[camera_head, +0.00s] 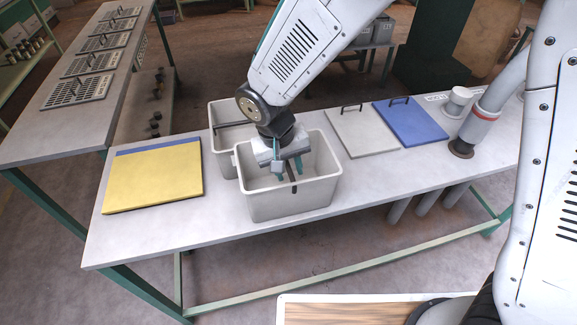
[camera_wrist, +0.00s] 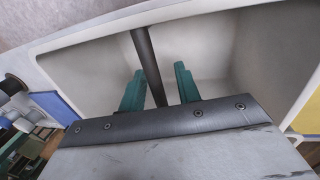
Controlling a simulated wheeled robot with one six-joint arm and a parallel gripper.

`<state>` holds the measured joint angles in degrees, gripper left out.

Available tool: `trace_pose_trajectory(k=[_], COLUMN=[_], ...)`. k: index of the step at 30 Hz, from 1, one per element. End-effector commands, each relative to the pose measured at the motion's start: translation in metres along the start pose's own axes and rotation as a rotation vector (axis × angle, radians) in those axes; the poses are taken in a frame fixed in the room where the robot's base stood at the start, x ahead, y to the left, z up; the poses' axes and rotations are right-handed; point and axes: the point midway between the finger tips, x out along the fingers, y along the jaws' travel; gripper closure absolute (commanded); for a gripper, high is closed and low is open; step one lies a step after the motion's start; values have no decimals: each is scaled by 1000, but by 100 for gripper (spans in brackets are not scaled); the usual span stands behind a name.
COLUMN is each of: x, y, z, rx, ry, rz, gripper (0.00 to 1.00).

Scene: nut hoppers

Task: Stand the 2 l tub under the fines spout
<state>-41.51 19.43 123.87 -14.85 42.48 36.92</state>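My gripper (camera_head: 284,172) points down into the front grey bin (camera_head: 292,205) on the long table. In the wrist view its two green fingers (camera_wrist: 159,86) stand on either side of a dark bar (camera_wrist: 147,60) that crosses the bin, with a gap visible at least on the right. A second grey bin (camera_head: 221,112), also with a dark bar, stands just behind. A small whitish round tub (camera_head: 459,101) stands at the table's right. Beside it a slanting grey pipe with a red band (camera_head: 484,114) ends in a dark collar. No size or spout labels are readable.
A yellow panel with a blue edge (camera_head: 152,180) lies left of the bins. A grey lid (camera_head: 361,132) and a blue lid (camera_head: 411,122), each with a dark handle, lie to the right. Another table (camera_head: 128,60) with vented plates stands at the left. The table's front strip is clear.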

Motion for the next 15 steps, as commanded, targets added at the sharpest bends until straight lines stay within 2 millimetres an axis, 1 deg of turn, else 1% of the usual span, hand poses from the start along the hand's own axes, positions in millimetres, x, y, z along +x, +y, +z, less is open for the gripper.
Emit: trace_pose_trajectory(k=[7, 9, 11, 14, 15], x=[-1, -3, -9, -24, -33], y=[0, 0, 0, 0, 0], z=[0, 0, -1, -1, -1], rx=[0, 1, 0, 1, 1], ry=[1, 2, 3, 5, 6], rz=[0, -1, -1, -2, -3], gripper=[68, 68, 68, 68, 68])
